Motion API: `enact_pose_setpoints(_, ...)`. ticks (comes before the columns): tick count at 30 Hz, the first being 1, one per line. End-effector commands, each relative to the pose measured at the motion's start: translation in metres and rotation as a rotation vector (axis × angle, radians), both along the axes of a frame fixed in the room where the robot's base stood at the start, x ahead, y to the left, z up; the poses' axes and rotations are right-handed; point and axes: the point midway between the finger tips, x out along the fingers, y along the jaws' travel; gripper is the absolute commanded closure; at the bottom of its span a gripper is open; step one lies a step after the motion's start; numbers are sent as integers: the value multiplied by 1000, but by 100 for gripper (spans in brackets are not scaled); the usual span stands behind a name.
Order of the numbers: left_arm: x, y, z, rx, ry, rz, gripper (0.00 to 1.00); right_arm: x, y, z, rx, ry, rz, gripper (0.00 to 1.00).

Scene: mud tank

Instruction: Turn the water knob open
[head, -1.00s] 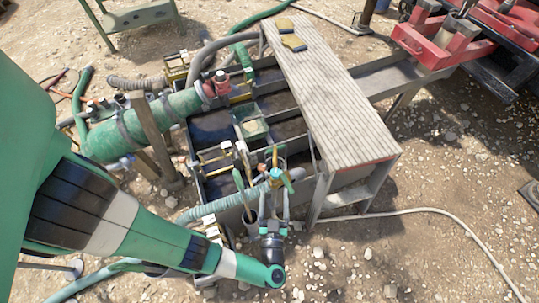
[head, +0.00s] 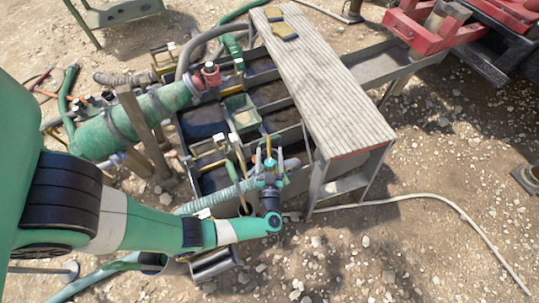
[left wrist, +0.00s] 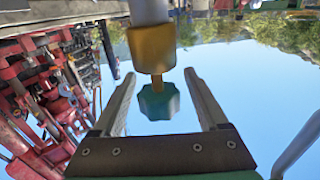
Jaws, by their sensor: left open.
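The water knob is a teal lobed knob (left wrist: 158,101) on a brass-coloured valve (left wrist: 151,47) at the end of a pale pipe (left wrist: 149,10) in the left wrist view. My left gripper (left wrist: 160,74) is open, with one finger on each side of the knob and a gap visible on both sides. In the head view, my left gripper (head: 270,181) is at the near edge of the mud tank, right at the valve. The knob is small there and partly merged with the fingers. My right gripper is not in view.
A grated walkway (head: 325,85) stands to the right of the gripper on a metal frame. A white hose (head: 430,196) crosses open stony ground at right.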

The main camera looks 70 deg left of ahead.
Motion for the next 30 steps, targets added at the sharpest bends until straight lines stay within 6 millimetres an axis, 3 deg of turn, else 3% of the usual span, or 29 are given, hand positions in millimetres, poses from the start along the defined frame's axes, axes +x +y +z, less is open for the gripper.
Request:
enact_pose_setpoints(2,0,0,0,0,0,0,24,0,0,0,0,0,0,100)
enact_pose_setpoints(15,0,0,0,0,-1,1,100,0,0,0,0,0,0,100)
enact_pose_setpoints(30,-2,0,-1,-1,-2,114,100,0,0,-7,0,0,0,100)
